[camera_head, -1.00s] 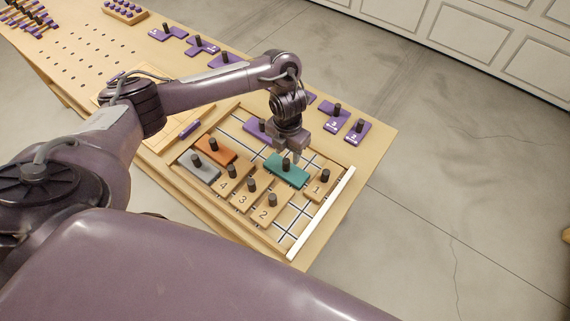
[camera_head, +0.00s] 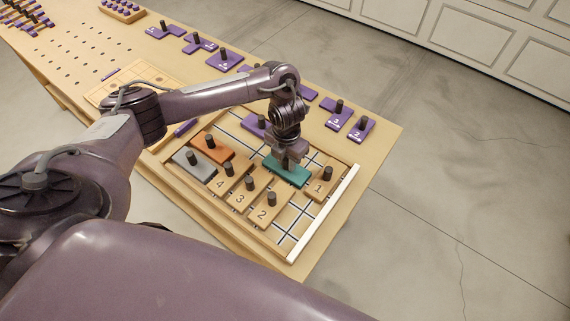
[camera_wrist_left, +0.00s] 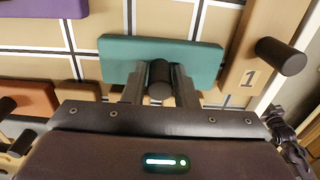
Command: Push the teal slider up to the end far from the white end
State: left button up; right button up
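The teal slider (camera_head: 291,174) is a flat block with a dark upright knob, lying on the gridded tray (camera_head: 262,240) to the left of the tan block 1. The white end (camera_head: 324,213) is a white bar along the tray's right edge. My left gripper (camera_head: 287,162) is down at the slider, pointing downward. In the left wrist view its fingers (camera_wrist_left: 160,88) stand on either side of the knob (camera_wrist_left: 159,76), close against it, and the teal block (camera_wrist_left: 195,58) spreads out beyond them. My right gripper is in neither view.
Tan block 1 (camera_head: 322,186) is just right of the slider. Blocks 2, 3 and 4, an orange block (camera_head: 212,148) and a grey block (camera_head: 193,166) fill the tray's front left. A purple block (camera_head: 254,126) lies behind. Free grid shows near the white bar.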

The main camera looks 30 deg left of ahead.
pick_arm(q)
jog(key=c, duration=0.3)
jog(key=shift+w+a+b, duration=0.2)
jog(key=shift+a+b, duration=0.3)
jog(key=shift+a, duration=0.85)
jog(key=shift+w+a+b, duration=0.15)
jog(key=shift+a+b, duration=0.35)
jog(key=shift+a, duration=0.8)
jog(key=shift+w+a+b, duration=0.2)
jog(key=shift+a+b, duration=0.3)
jog(key=shift+a, duration=0.85)
jog(key=shift+w+a+b, duration=0.15)
jog(key=shift+a+b, duration=0.15)
jog(key=shift+a, duration=0.45)
jog(key=shift+w+a+b, duration=0.1)
jog(key=shift+a+b, duration=0.2)
jog(key=shift+a, duration=0.4)
jog(key=shift+w+a+b, duration=0.2)
jog(key=shift+a+b, duration=0.1)
jog(key=shift+a, duration=0.95)
jog(key=shift+w+a+b, duration=0.15)
jog(key=shift+a+b, duration=0.1)
jog(key=shift+a, duration=1.1)
jog(key=shift+w+a+b, duration=0.25)
jog(key=shift+a+b, duration=0.1)
jog(key=shift+a, duration=1.2)
jog(key=shift+w+a+b, duration=0.2)
jog(key=shift+a+b, duration=0.15)
jog(key=shift+a, duration=1.2)
